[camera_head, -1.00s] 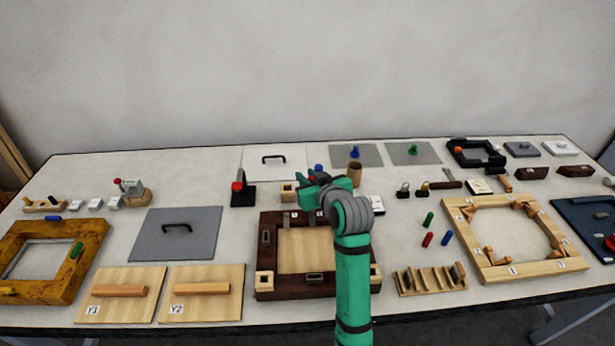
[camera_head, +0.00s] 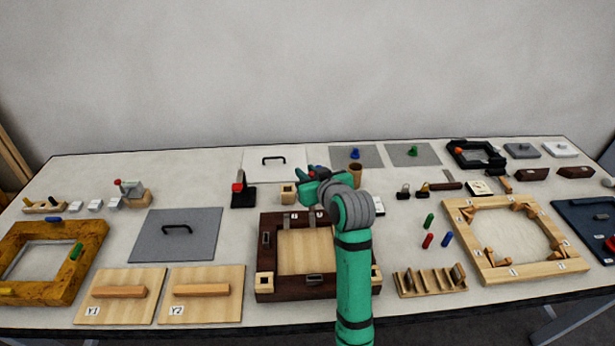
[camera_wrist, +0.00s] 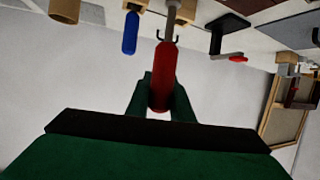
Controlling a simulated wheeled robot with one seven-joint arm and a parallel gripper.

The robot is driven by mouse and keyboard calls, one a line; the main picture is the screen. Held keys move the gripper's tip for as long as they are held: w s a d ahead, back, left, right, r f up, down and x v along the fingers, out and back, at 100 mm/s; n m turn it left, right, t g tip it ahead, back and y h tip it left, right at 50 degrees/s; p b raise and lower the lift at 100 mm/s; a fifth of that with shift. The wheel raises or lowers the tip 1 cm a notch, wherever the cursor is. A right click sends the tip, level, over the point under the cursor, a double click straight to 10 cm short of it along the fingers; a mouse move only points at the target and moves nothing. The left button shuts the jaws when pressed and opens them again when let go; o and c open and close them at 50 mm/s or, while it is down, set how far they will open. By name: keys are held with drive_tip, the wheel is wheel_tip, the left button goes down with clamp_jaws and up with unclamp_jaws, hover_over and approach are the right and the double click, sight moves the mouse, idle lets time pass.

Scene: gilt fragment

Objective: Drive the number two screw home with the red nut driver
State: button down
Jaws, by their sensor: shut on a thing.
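The red nut driver (camera_wrist: 162,75) is held by its handle between my gripper's fingers (camera_wrist: 160,98) in the wrist view. Its grey shaft points toward the top of that view, and its tip is out of view. In the head view my gripper (camera_head: 306,180) is above the table, behind the dark brown frame (camera_head: 268,222), and the arm hides part of that frame. The frame has a light wood panel and small metal plates at its back edge. The number two screw is too small to make out.
In the wrist view a blue handle (camera_wrist: 130,32) stands close beside the driver. A black clamp with a red tip (camera_head: 240,192) stands left of my gripper. A wooden cup (camera_head: 355,174) stands right, and a small wooden block (camera_head: 288,193) is near.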

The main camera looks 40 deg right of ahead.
drive_tip(key=shift+r, duration=1.5)
